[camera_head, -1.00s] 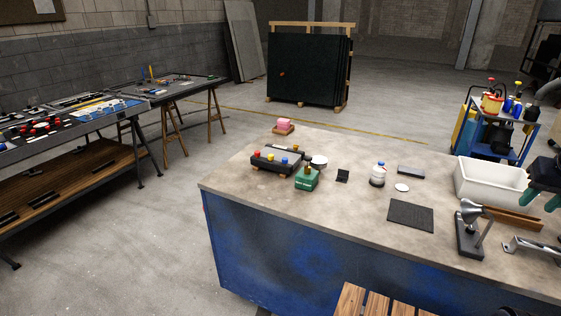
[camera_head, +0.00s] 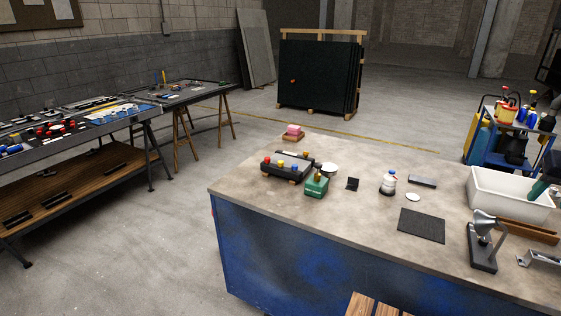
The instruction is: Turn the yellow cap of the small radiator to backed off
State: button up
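The small radiator (camera_head: 270,171) appears to be the low dark block near the left end of the blue-sided workbench. On its front side stand a red cap (camera_head: 267,159), a yellow cap (camera_head: 280,163) and a blue cap (camera_head: 295,168) in a row, with yellow in the middle. The caps are too small here to tell how the yellow one is turned. My gripper is not in view.
A green box (camera_head: 316,187) stands close to the radiator's right, with a white bowl (camera_head: 329,169) behind it. A small black stand (camera_head: 352,184) and a white bottle (camera_head: 388,182) are further right. Bare benchtop lies in front.

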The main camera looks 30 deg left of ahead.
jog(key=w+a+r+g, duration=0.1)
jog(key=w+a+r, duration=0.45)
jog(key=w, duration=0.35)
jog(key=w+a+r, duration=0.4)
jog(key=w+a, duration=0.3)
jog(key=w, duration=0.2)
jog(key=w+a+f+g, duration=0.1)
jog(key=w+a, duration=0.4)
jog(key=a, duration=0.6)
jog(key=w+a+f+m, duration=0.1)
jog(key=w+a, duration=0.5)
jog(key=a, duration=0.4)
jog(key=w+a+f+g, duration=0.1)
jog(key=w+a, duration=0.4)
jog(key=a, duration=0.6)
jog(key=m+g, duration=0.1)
send_over(281, 161)
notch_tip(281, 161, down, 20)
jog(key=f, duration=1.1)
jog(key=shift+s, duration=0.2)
